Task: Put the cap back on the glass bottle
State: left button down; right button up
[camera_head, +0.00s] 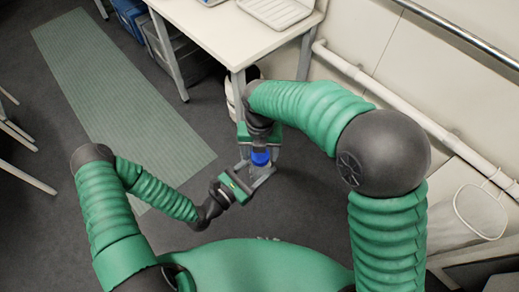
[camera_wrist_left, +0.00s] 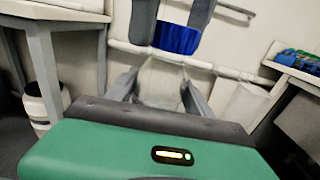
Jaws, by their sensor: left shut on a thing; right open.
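The glass bottle (camera_wrist_left: 160,82) is clear and stands between the fingers of my left gripper (camera_wrist_left: 160,92), which is shut on it. My left gripper also shows in the head view (camera_head: 250,182). The blue cap (camera_wrist_left: 177,38) is at the top of the bottle, and also shows in the head view (camera_head: 261,158). I cannot tell whether it is fully seated. My right gripper (camera_wrist_left: 172,22) is open, its fingers pointing down on either side just above the cap. In the head view my right gripper (camera_head: 260,152) partly hides the bottle.
A white table (camera_head: 235,35) with a pale tray (camera_head: 275,10) stands ahead. A white bin (camera_head: 230,98) is under its edge. Dark crates (camera_head: 170,50) stand below at the left. A white pipe (camera_head: 375,88) runs along the wall. The green floor mat (camera_head: 115,95) is clear.

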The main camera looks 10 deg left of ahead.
grip_shut()
jog(key=m, duration=0.7)
jog(key=shift+a+m, duration=0.1)
jog(key=shift+m, duration=0.3)
jog(key=m, duration=0.8)
jog(key=shift+a, duration=0.1)
jog(key=shift+o, duration=0.5)
grip_release()
